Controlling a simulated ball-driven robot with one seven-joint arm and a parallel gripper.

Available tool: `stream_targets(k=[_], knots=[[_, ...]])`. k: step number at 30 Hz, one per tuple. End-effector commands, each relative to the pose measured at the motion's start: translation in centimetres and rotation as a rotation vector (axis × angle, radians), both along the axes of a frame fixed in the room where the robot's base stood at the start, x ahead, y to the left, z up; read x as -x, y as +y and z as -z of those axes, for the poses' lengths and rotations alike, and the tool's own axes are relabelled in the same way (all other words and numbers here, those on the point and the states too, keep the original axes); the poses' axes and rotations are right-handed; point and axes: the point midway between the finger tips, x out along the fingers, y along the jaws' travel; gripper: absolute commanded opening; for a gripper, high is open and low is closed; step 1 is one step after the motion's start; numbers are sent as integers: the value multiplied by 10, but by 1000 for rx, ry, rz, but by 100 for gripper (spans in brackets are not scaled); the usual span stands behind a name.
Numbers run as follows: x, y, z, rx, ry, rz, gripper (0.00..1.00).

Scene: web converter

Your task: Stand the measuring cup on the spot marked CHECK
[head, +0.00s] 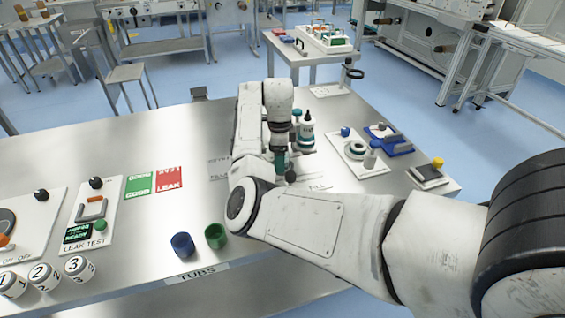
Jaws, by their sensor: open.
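My gripper (281,167) points down over the middle of the steel table (130,225), small in the head view, with its fingertips partly hidden by my own forearm. I cannot make out anything between its fingers. I cannot pick out the measuring cup for certain; my arm covers part of the table. No marking that reads CHECK is legible. Partly hidden printed labels (217,168) lie left of my arm, and another faint label (318,188) lies right of the gripper.
A blue tub (182,245) and a green tub (216,236) stand at the front edge. Green and red pads (153,182) and a leak tester (92,215) are left; small fixtures (388,140) are right.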

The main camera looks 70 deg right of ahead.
Motion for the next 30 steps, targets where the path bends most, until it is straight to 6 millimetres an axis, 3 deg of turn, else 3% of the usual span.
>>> stream_targets(k=[2, 20, 30], knots=[[0, 0, 0, 0, 0, 0, 76], [0, 0, -1, 0, 0, 0, 18], [0, 0, -6, 1, 0, 0, 17]])
